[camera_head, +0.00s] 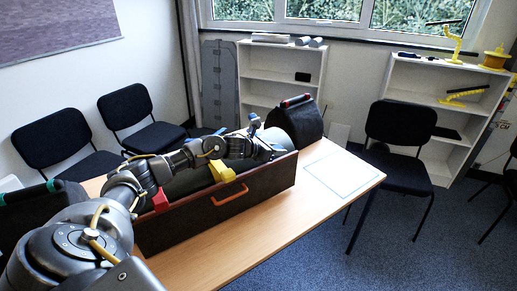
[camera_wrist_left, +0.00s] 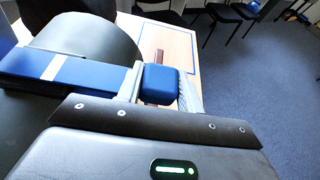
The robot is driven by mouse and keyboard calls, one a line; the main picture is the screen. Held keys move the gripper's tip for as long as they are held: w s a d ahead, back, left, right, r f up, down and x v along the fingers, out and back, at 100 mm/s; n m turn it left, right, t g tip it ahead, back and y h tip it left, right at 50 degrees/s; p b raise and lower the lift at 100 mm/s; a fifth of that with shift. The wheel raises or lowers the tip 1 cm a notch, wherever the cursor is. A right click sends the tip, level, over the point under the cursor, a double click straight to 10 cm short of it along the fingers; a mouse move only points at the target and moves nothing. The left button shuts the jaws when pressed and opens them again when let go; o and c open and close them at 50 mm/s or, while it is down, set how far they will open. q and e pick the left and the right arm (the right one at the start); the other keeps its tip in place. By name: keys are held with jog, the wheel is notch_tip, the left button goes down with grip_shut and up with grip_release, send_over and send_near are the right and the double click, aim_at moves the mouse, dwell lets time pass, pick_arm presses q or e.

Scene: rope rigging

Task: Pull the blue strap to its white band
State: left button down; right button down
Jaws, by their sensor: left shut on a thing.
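In the left wrist view, the blue strap (camera_wrist_left: 95,74) runs in from the left over a dark rounded body, and its white band (camera_wrist_left: 52,67) crosses it near the left. My left gripper (camera_wrist_left: 162,92) is shut on the strap's padded blue end (camera_wrist_left: 160,82), with its light grey fingers on either side. The white band lies to the left of the fingers, with a length of blue strap between. In the head view my left gripper (camera_head: 268,143) is at the right end of a long dark box (camera_head: 265,182). My right gripper is not in view.
The box has an orange handle (camera_head: 230,195), a yellow tab (camera_head: 221,171) and a red tab (camera_head: 160,199). It stands on a wooden table (camera_head: 262,225). Chairs and shelves stand around the table.

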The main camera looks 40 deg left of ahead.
pick_arm(q)
jog(key=shift+s+d, duration=0.25)
jog(key=shift+d, duration=0.4)
jog(key=shift+s+d, duration=0.2)
jog(key=shift+d, duration=0.4)
jog(key=c, duration=0.9)
grip_release()
jog(key=shift+c, duration=0.2)
jog(key=shift+a, duration=0.1)
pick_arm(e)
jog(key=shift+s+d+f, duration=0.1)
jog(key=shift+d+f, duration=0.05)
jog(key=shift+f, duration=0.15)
pick_arm(q)
jog(key=b+v, duration=0.3)
jog(key=v, duration=0.7)
jog(key=shift+s+a+r, duration=0.15)
jog(key=shift+s+r, duration=0.05)
jog(key=shift+s, duration=0.15)
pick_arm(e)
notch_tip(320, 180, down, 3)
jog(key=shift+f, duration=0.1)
